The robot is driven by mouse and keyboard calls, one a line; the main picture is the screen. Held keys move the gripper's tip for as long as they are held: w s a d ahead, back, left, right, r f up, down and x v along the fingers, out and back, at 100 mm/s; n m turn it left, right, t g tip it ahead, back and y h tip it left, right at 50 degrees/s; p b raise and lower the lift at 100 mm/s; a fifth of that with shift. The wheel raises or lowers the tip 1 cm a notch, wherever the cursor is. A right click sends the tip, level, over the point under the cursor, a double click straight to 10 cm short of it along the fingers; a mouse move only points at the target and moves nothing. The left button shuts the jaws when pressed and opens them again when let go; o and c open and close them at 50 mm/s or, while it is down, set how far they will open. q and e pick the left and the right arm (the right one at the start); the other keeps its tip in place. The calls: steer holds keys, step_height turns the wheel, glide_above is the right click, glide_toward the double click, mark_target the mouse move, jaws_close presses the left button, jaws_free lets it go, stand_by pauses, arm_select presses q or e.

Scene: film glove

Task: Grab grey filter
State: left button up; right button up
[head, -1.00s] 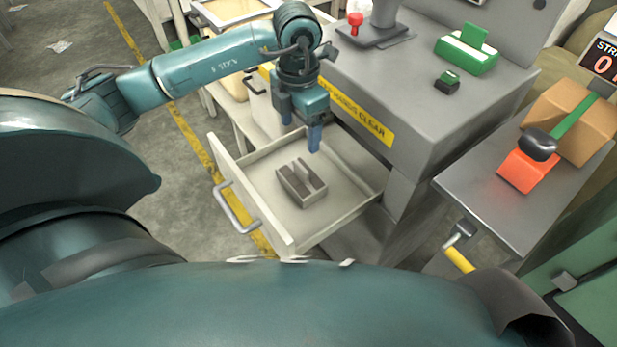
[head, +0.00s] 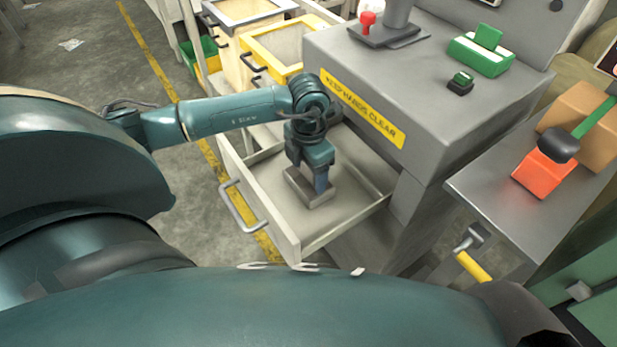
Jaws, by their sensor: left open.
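A small grey block-like thing (head: 318,201), which looks like the grey filter, sits on the floor of an open drawer (head: 345,219). In the head view it is mostly hidden behind my left gripper (head: 320,186). The left gripper points down into the drawer, right over the grey thing, with its blue fingers at or just above it. The fingers are open; I cannot tell whether they touch it. My right gripper is not in view.
The drawer's front panel with its handle (head: 243,208) faces left. A grey machine housing with a yellow "KEEP HANDS CLEAR" label (head: 362,108) stands right behind the drawer. A metal side table (head: 497,197) holds an orange block (head: 541,174). Yellow-framed bins (head: 277,50) stand behind.

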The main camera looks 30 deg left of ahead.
arm_select(q)
steer(key=shift+c, duration=0.2)
steer(key=c, duration=1.1)
steer(key=shift+r, duration=0.2)
